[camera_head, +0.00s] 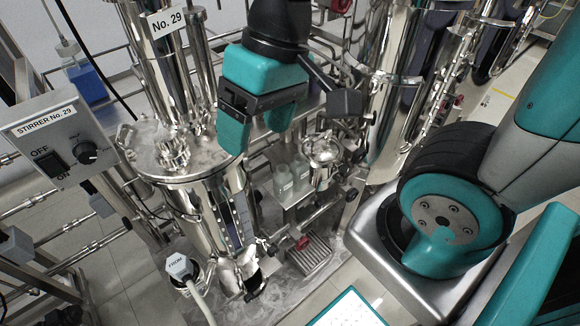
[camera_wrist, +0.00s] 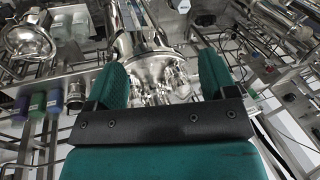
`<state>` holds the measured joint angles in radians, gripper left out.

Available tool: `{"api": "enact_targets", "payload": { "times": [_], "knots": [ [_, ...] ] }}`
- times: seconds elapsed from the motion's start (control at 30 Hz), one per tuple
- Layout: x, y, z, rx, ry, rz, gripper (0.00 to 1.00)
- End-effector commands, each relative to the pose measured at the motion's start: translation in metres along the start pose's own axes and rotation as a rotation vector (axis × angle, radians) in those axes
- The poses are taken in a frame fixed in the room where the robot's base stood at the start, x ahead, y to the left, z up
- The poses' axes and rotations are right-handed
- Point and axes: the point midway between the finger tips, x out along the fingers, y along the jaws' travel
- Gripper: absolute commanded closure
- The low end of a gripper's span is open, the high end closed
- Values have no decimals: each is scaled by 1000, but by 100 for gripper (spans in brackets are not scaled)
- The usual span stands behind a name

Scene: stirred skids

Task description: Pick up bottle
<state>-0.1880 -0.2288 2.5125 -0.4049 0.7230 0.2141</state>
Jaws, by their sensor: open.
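My gripper (camera_head: 258,115) hangs above the stirred vessel (camera_head: 215,190), its teal fingers apart and nothing between them. In the wrist view its fingers (camera_wrist: 163,78) frame the vessel's shiny lid. Pale, translucent labelled bottles (camera_head: 284,182) stand on a small metal shelf to the right of the vessel, lower than my gripper and apart from it. Pale bottles also show at the upper left of the wrist view (camera_wrist: 58,28). Small green-to-blue bottles (camera_wrist: 37,106) stand in a row at its left. Which bottle is meant cannot be told.
A steel bowl-like vessel (camera_head: 322,148) sits beside the pale bottles. The stirrer box (camera_head: 63,138) stands at the left. A blue-filled container (camera_head: 86,84) is at the back left. Pipes and tall steel columns crowd the skid. Tiled floor (camera_head: 130,285) shows at the lower left.

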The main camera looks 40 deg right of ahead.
Motion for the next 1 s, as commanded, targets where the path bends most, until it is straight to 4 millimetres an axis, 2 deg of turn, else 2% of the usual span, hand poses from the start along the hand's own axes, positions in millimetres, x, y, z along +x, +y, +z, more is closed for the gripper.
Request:
{"api": "enact_targets", "payload": {
  "times": [0.03,0.2,0.3,0.4,0.5,0.63,1.0],
  "knots": [
    [20,26,-12,181,1,31,22],
    [59,122,-49,922,50,161,22],
    [76,174,-57,1296,96,226,22],
    [87,213,-58,1569,139,275,22],
    [92,235,-56,1726,169,302,22],
    [106,247,-54,1790,179,314,22],
    [184,270,-44,1788,178,313,22]
  ]
}}
